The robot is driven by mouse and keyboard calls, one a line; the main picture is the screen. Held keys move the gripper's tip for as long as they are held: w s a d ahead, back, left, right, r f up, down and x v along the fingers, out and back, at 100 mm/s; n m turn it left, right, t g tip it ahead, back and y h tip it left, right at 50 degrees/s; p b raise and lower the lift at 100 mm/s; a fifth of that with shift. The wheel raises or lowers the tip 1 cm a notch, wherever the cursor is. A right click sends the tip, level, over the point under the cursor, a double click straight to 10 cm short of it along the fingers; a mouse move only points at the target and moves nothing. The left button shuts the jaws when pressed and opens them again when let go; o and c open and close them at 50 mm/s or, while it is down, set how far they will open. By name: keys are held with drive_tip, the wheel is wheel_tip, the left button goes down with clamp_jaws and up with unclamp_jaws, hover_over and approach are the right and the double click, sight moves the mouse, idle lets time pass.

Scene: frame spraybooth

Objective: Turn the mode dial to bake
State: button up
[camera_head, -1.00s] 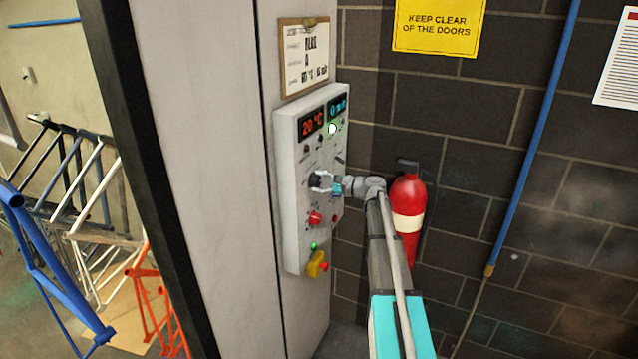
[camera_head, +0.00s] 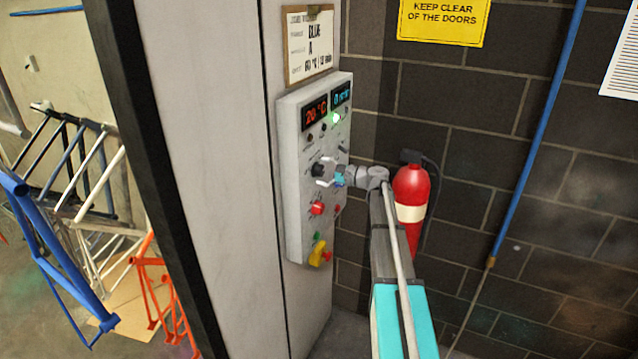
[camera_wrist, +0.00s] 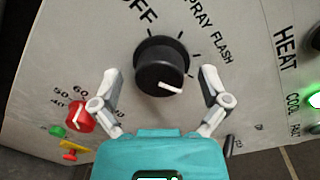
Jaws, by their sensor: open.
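The mode dial (camera_wrist: 161,66) is a round black knob on a pale grey control panel (camera_head: 291,150). In the wrist view its white pointer line is toward the lower right. The labels OFF, SPRAY and FLASH are readable around it; I cannot read a BAKE label. My gripper (camera_wrist: 161,80) is open, with one finger on each side of the dial and gaps visible between fingers and knob. In the head view my gripper (camera_head: 331,176) is right in front of the dial (camera_head: 318,170).
A red knob (camera_wrist: 79,115) with a temperature scale, a green button (camera_wrist: 57,131) and a yellow-and-red switch (camera_wrist: 73,151) lie near the left finger. A lit green lamp (camera_wrist: 315,101) is at right. A fire extinguisher (camera_head: 411,188) stands beside my arm.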

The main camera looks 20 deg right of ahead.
drive_tip(key=shift+n, duration=0.4)
drive_tip(key=n, duration=0.5)
drive_tip(key=shift+n+h, duration=0.3)
drive_tip(key=n, duration=0.6)
drive_tip(key=shift+s+t+h, duration=0.1)
drive_tip(key=shift+t+h, duration=0.3)
drive_tip(key=n, duration=0.6)
drive_tip(key=shift+f+n, duration=0.1)
drive_tip(key=shift+n, duration=0.3)
drive_tip(key=n+t+b, duration=0.1)
drive_tip(key=n, duration=0.5)
drive_tip(key=v, duration=1.3)
drive_tip(key=s+a+f+m+g+h+b, duration=0.1)
drive_tip(key=s+a+f+g+b, duration=0.3)
drive_tip(key=a+f, duration=0.7)
drive_tip(key=s+a+f+m+g+h+b, duration=0.2)
drive_tip(key=s+a+f+g+b, duration=0.2)
drive_tip(key=a+f, duration=0.7)
drive_tip(key=shift+s+a+f+g+b, duration=0.15)
drive_tip(key=shift+s+a+g+b, duration=0.35)
drive_tip(key=shift+s+g, duration=0.55)
